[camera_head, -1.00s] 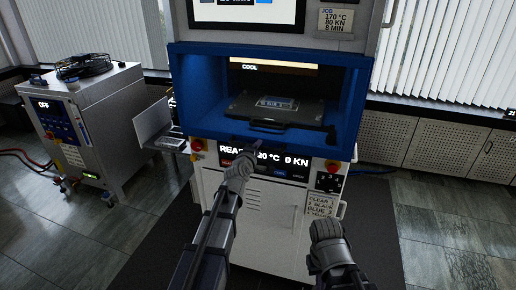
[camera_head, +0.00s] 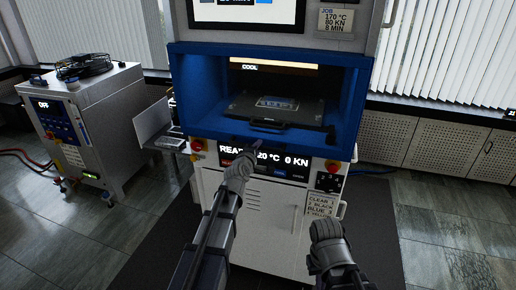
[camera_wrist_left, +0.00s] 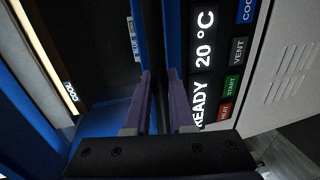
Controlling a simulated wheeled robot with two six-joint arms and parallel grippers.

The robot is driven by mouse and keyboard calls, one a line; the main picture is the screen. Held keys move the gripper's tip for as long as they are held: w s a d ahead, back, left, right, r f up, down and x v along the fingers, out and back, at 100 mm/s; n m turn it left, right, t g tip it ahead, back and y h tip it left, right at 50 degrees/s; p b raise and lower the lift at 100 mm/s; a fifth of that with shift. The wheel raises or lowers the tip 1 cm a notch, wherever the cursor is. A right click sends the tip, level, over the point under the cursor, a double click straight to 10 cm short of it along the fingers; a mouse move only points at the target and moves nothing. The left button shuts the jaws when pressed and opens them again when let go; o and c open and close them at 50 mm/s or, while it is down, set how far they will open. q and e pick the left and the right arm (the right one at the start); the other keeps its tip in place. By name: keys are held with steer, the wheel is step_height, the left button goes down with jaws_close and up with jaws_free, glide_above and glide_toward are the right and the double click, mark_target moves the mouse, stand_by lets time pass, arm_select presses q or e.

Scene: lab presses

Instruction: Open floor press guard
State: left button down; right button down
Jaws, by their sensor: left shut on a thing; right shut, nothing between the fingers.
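The floor press stands ahead, with a blue guard frame (camera_head: 352,90) around its opening. The opening shows a dark inside and a dark plate with a handle. My left gripper (camera_head: 257,147) reaches up to the lower front edge of the blue frame, just above the display. In the left wrist view its purple fingers (camera_wrist_left: 161,105) are closed around a dark narrow bar (camera_wrist_left: 158,60) alongside the blue edge. The grip itself is too small to see in the head view. My right gripper (camera_head: 325,228) is shut and empty, low in front of the press's right side.
The press display (camera_head: 262,157) reads READY, 20 °C and 0 KN. Red knobs (camera_head: 197,145) sit at its sides. Floor is clear to the right.

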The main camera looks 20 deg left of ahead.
arm_select(q)
step_height(320, 180, up, 25)
steer(key=p, duration=2.5)
steer(key=shift+r, duration=0.2)
steer(key=c, duration=0.8)
jaws_free()
steer(key=shift+f, duration=0.1)
steer(key=shift+o, duration=0.2)
steer(key=shift+s, duration=0.1)
steer(key=p+v, duration=0.1)
steer(key=v, duration=0.6)
steer(key=shift+s+p, duration=0.35)
